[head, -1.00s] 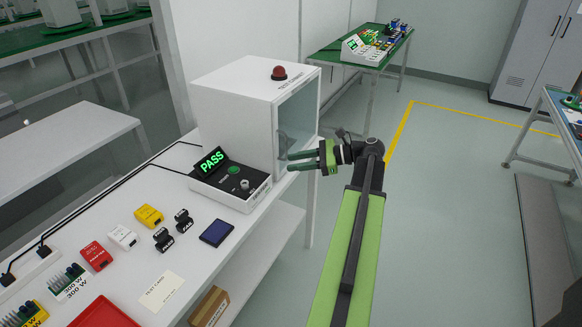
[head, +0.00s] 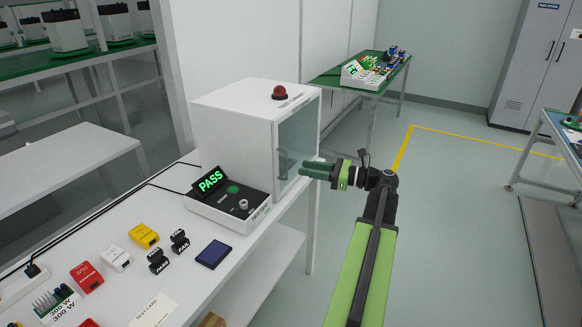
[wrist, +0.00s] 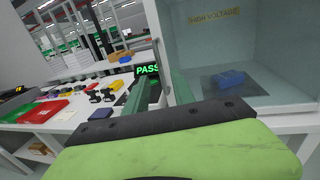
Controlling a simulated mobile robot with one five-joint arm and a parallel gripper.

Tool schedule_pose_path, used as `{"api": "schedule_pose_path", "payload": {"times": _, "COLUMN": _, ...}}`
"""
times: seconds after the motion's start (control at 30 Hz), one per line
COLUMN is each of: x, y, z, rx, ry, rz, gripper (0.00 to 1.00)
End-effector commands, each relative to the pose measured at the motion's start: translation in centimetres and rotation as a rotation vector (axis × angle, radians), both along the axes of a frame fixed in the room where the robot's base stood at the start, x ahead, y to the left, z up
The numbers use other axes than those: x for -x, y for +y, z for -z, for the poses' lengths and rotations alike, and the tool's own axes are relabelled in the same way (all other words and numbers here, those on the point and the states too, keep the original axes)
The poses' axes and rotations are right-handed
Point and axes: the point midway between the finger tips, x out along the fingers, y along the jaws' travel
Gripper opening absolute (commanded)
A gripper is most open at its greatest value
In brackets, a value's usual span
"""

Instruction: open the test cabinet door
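The test cabinet (head: 235,130) is a white box on the white bench, with a red lamp on top. Its glass door (head: 300,125) faces right and looks closed. A dark handle-like patch (head: 283,163) shows low at its near edge, too small to make out. My gripper (head: 303,169) is just right of the lower door, fingers pointing left at it. In the wrist view its two green fingers (wrist: 157,82) are apart, with the cabinet's pale edge beyond them. I cannot tell whether they touch anything. A blue item (wrist: 228,79) lies inside the cabinet.
A control box (head: 228,207) with a lit PASS display stands in front of the cabinet. Several small yellow, white, red and black parts and a dark blue block (head: 213,254) lie on the bench. The floor right of the bench is clear. A green table (head: 335,80) stands behind.

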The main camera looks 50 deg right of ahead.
Motion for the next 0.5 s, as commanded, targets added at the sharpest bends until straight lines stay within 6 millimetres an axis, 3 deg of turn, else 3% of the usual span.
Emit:
{"api": "schedule_pose_path", "payload": {"times": 0.2, "x": -4.0, "y": 1.9, "z": 0.0, "rx": 0.000, "ry": 0.000, "rz": -0.001, "gripper": 0.30}}
{"api": "schedule_pose_path", "payload": {"times": 0.5, "x": -5.5, "y": 2.5, "z": 0.0, "rx": 0.000, "ry": 0.000, "rz": 0.001, "gripper": 0.30}}
